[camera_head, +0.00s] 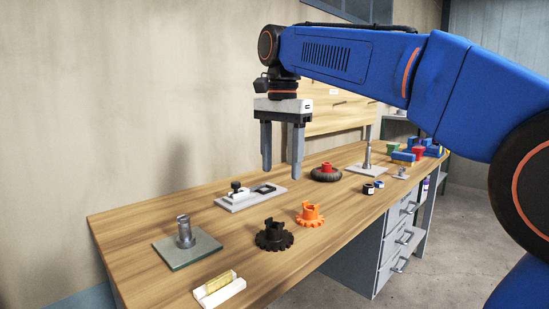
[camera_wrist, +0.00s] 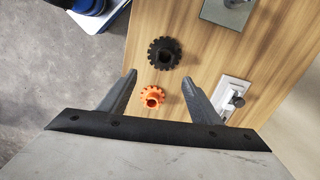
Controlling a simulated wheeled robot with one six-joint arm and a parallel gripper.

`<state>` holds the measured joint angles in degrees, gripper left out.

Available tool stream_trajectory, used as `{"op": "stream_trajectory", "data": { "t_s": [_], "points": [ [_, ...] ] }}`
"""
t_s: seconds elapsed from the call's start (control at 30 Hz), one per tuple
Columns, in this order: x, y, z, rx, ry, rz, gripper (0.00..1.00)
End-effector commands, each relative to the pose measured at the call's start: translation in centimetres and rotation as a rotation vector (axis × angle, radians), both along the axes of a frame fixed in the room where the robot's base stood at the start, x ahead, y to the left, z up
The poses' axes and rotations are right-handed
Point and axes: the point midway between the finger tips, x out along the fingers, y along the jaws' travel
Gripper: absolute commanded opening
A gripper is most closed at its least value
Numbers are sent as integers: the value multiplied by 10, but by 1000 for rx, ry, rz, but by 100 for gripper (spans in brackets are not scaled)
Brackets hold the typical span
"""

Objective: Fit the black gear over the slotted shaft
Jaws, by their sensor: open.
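The black gear (camera_head: 274,236) lies flat on the wooden bench, and it also shows in the wrist view (camera_wrist: 164,52). It has a raised hub with notches. A grey metal shaft (camera_head: 185,232) stands upright on a square plate (camera_head: 205,246) at the near left of the bench; I cannot clearly make out its slot. Another upright shaft (camera_head: 367,154) stands farther back. My gripper (camera_head: 282,174) is open and empty, pointing down above the bench. In the wrist view the fingers (camera_wrist: 160,98) sit apart on either side of an orange gear, with the black gear beyond them.
The orange gear (camera_head: 310,214) lies close beside the black gear. A white block with a yellow piece (camera_head: 219,290) lies near the front edge.

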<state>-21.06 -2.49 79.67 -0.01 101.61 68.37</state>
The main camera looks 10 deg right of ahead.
Motion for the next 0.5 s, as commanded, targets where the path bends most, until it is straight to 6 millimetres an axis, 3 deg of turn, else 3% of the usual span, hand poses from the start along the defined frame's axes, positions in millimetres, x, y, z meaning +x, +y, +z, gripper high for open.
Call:
{"op": "stream_trajectory", "data": {
  "t_s": [0.27,0.5],
  "points": [
    [10,15,6,-7,21,-48,58],
    [8,14,-21,-8,22,-48,58]
  ]
}}
